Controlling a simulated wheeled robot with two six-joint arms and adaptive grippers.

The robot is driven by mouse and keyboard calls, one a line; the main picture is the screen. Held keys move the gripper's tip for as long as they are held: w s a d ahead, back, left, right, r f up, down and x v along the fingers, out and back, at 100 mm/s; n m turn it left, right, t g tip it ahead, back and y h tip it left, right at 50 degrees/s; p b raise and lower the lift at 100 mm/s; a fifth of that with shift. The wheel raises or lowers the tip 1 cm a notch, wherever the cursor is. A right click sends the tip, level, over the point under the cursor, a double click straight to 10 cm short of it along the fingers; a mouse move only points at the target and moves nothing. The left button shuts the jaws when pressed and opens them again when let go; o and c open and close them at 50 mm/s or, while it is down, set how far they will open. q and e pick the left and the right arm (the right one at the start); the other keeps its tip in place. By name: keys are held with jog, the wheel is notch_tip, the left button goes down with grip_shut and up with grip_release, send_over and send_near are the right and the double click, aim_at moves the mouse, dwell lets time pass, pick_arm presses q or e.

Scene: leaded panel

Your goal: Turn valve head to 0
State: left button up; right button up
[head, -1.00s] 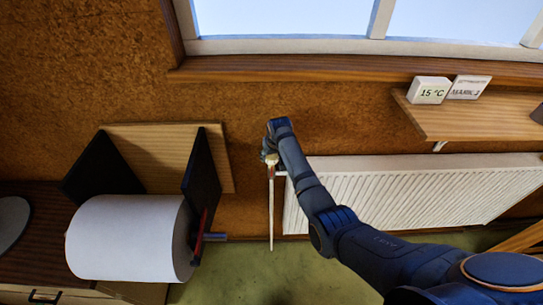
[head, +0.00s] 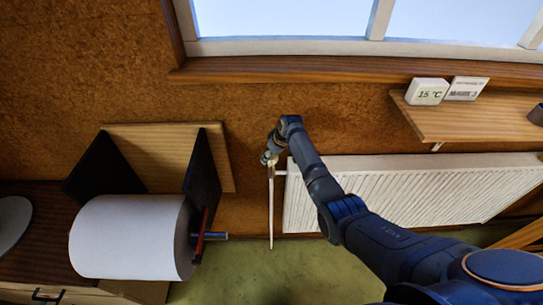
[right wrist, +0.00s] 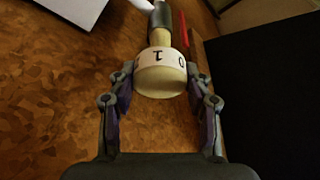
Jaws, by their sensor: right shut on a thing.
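The cream valve head (right wrist: 161,80) is between the two fingers of my right gripper (right wrist: 162,75) in the right wrist view, and they are shut on it. A white band on it shows a "1" facing the camera and a "0" toward the right finger. In the head view the valve head (head: 271,160) is small and mostly covered by my right gripper (head: 268,157). It sits at the top of a thin white vertical pipe (head: 271,210), at the radiator's left end. My left gripper is out of view.
A white radiator (head: 400,195) is on the right, below a wooden shelf (head: 470,118) with a "15 °C" display (head: 427,91) and a label block (head: 466,88). A large white roll (head: 125,238) on a dark-sided holder stands close left.

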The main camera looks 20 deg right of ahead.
jog(key=shift+n, duration=0.3)
jog(key=o, duration=1.2)
jog(key=shift+w+f, duration=0.1)
jog(key=shift+c, duration=0.2)
jog(key=shift+r, duration=0.3)
jog(key=v, duration=1.1)
jog(key=shift+d+r, duration=0.15)
